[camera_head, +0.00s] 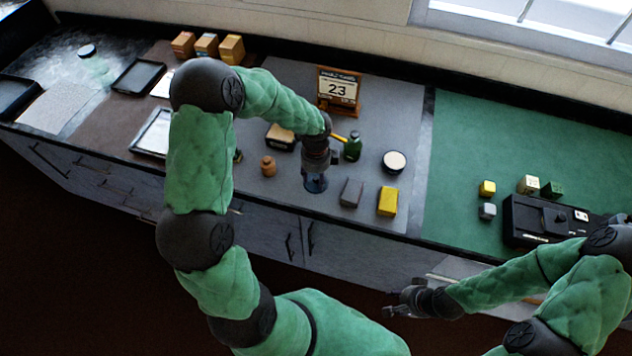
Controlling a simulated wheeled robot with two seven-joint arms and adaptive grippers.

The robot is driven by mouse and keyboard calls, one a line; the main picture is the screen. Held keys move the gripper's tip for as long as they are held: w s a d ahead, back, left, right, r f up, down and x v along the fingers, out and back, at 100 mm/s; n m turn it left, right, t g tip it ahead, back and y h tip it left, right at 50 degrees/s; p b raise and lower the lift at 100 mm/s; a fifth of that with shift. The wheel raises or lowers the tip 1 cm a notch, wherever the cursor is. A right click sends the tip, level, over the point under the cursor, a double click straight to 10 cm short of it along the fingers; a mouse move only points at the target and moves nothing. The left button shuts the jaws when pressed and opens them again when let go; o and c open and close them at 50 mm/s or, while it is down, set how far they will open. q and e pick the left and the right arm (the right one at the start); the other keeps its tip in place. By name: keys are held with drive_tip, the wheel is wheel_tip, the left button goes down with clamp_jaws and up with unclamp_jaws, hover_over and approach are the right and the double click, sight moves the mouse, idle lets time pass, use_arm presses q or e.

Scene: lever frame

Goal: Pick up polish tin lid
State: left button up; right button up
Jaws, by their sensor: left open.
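My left gripper (316,182) points down over the grey mat, with its jaws open. A dark blue shape shows right at its fingertips; I cannot tell whether this is the polish tin lid or part of the gripper. A round tin with a cream top and dark rim (394,161) sits on the mat to the right, apart from the gripper. I cannot tell whether that top is a lid. My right gripper (396,304) hangs in front of the counter, away from these things; its jaws are too small to read.
Near my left gripper are a green bottle (353,146), a dark grey block (351,192), a yellow block (388,201) and an orange-brown jar (268,166). A calendar stand (338,90) is behind. A black box (540,220) and small cubes occupy the green mat.

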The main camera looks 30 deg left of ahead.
use_arm(q)
clamp_jaws()
drive_tip(key=shift+r, duration=0.1)
